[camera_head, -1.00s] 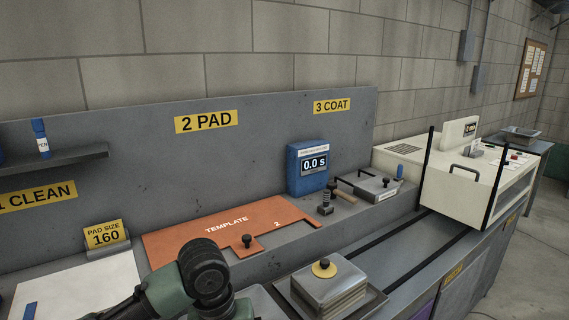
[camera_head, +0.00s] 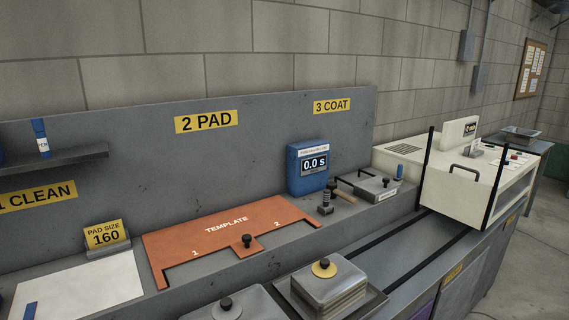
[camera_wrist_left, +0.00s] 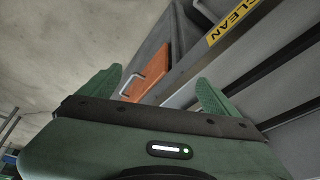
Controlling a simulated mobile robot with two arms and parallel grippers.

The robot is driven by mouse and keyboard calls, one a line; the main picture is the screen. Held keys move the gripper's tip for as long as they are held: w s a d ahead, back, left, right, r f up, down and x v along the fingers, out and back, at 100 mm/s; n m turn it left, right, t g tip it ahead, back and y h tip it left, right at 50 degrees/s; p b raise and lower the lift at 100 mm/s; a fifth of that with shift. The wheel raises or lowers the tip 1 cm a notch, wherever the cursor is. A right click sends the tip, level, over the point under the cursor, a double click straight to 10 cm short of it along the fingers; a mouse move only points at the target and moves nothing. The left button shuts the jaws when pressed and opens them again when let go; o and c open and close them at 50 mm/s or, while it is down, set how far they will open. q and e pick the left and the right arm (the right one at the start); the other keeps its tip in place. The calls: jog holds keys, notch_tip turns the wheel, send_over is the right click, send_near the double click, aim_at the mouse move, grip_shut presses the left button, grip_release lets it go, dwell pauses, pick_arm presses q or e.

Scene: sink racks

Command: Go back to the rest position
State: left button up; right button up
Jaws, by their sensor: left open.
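My left gripper (camera_wrist_left: 158,92) shows in the left wrist view with its two green fingers spread wide and nothing between them. Beyond the fingers are an orange panel with a handle (camera_wrist_left: 148,72) and the grey bench front with a yellow CLEAN label (camera_wrist_left: 232,22). Neither of my arms shows in the head view now. My right gripper is in no view.
The grey bench carries an orange template (camera_head: 225,232), a white sheet (camera_head: 85,290), a blue timer reading 0.0 s (camera_head: 308,168) and a grey block with a yellow-ringed knob (camera_head: 325,285). A cream machine (camera_head: 470,175) stands at the right.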

pick_arm(q)
jog(key=s+a+n+y, duration=0.2)
jog(key=s+a+n, duration=0.2)
jog(key=s+a, duration=0.1)
notch_tip(320, 180, down, 29)
jog(key=s+g+b, duration=0.1)
jog(key=s+g, duration=0.1)
jog(key=s+a+f+g+b, duration=0.1)
jog(key=s+a+f, duration=0.2)
jog(key=s+f, duration=1.3)
jog(key=shift+f, duration=0.3)
